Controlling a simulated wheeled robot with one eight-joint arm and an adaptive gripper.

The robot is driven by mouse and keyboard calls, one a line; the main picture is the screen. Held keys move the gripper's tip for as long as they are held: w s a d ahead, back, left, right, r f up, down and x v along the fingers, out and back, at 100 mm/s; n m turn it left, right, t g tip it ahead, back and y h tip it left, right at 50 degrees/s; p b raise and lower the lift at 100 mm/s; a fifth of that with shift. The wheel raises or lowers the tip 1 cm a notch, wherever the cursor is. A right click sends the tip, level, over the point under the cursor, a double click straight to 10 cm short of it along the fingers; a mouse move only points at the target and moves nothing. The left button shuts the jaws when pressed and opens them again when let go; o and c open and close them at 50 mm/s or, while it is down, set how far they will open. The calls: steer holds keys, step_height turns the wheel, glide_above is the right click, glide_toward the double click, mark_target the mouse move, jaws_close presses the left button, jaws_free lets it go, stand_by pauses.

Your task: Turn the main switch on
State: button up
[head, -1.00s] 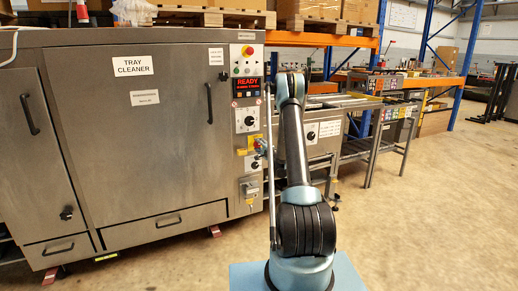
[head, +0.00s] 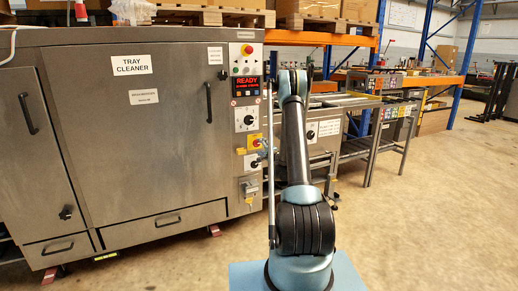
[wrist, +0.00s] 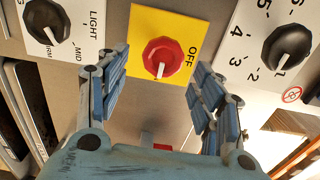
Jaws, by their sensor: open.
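The main switch is a red rotary knob (wrist: 163,58) on a yellow plate (wrist: 150,22) marked "OFF" in the wrist view. A white mark on the knob points toward the bottom of that picture. I cannot tell how far the fingertips are from the plate.
A black knob (wrist: 46,20) marked "LIGHT" and "MID" is left of the switch. A numbered black knob (wrist: 287,47) is right of it. The tray cleaner (head: 150,110) shows a lit "READY" display (head: 247,83). Open floor (head: 430,220) lies to the right.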

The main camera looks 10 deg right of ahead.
steer(key=shift+v, duration=1.8)
steer(key=s+a+r+n+g+y, duration=0.2)
steer(key=s+a+r+n+g, duration=0.2)
steer(key=s+a+r+n, duration=0.5)
steer(key=s+a+r+n+g, duration=0.15)
steer(key=s+r, duration=0.25)
steer(key=s, duration=0.4)
steer(key=s+a+r+g, duration=0.1)
steer(key=s+r+g, duration=0.2)
steer(key=s, duration=0.5)
steer(key=s+d+f+n+g+h, duration=0.1)
steer(key=s+d+f+g+h, duration=0.1)
steer(key=s, duration=1.1)
steer(key=s+d+f+n+g+h, duration=0.2)
steer(key=s+d+f+h, duration=0.1)
steer(key=s, duration=1)
steer(key=s+d+f+n+g+h, duration=0.1)
steer(key=s+d+f+g+h, duration=0.1)
steer(key=s, duration=1.2)
step_height(320, 180, down, 2)
steer(key=shift+d+f+h, duration=0.2)
steer(key=shift+d+h, duration=0.1)
steer(key=shift+d, duration=0.45)
